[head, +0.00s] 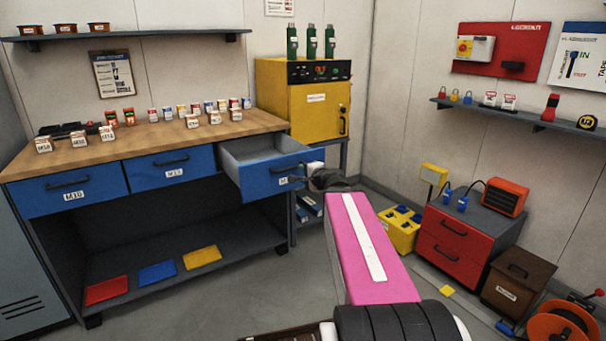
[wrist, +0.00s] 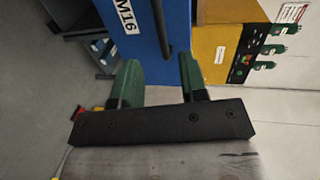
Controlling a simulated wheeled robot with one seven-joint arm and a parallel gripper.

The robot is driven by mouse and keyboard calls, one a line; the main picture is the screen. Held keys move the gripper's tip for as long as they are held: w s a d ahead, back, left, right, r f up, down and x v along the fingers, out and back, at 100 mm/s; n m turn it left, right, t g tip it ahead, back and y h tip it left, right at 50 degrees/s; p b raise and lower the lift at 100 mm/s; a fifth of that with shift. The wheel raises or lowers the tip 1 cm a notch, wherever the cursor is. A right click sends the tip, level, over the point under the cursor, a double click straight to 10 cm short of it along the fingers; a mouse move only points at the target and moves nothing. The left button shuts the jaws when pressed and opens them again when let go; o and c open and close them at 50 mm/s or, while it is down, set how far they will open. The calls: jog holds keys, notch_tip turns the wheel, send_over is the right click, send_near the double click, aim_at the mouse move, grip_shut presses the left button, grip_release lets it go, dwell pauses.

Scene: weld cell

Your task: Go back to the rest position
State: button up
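My gripper (wrist: 158,62) is open in the wrist view, with its two green fingers apart and nothing held between them. The blue M16 drawer (wrist: 148,38) is in front of the fingers, and its dark bar handle (wrist: 160,28) appears in line with the gap between them. I cannot tell the exact distance. In the head view the same drawer (head: 262,184) stands pulled out of the workbench and its grey inside looks empty. My pink arm reaches toward its right end; the fingers are hard to make out there.
The wooden workbench (head: 110,148) carries several small labelled boxes; its M10 and other left drawers are shut. A yellow oven cabinet (head: 298,108) stands right of it. A red drawer cabinet (head: 455,240), yellow crate (head: 400,238) and orange reel (head: 556,325) stand at the right. Floor before the bench is clear.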

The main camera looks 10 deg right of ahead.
jog(key=s+a+f+n+g, duration=0.3)
jog(key=f+n+g, duration=0.1)
jog(key=f, duration=0.3)
jog(key=s+a+f+n+g+h, duration=0.1)
jog(key=s+a+f+n+g, duration=0.25)
jog(key=f, duration=0.35)
jog(key=s+a+f+n+g, duration=0.2)
jog(key=s+f+n+g, duration=0.15)
jog(key=f, duration=0.35)
jog(key=s+d+f+n+g+h, duration=0.2)
jog(key=s+f+n+g+h, duration=0.1)
jog(key=s+f, duration=0.3)
jog(key=shift+s+f+g+h, duration=0.25)
jog(key=shift+s+g+h, duration=0.15)
jog(key=shift+s, duration=0.25)
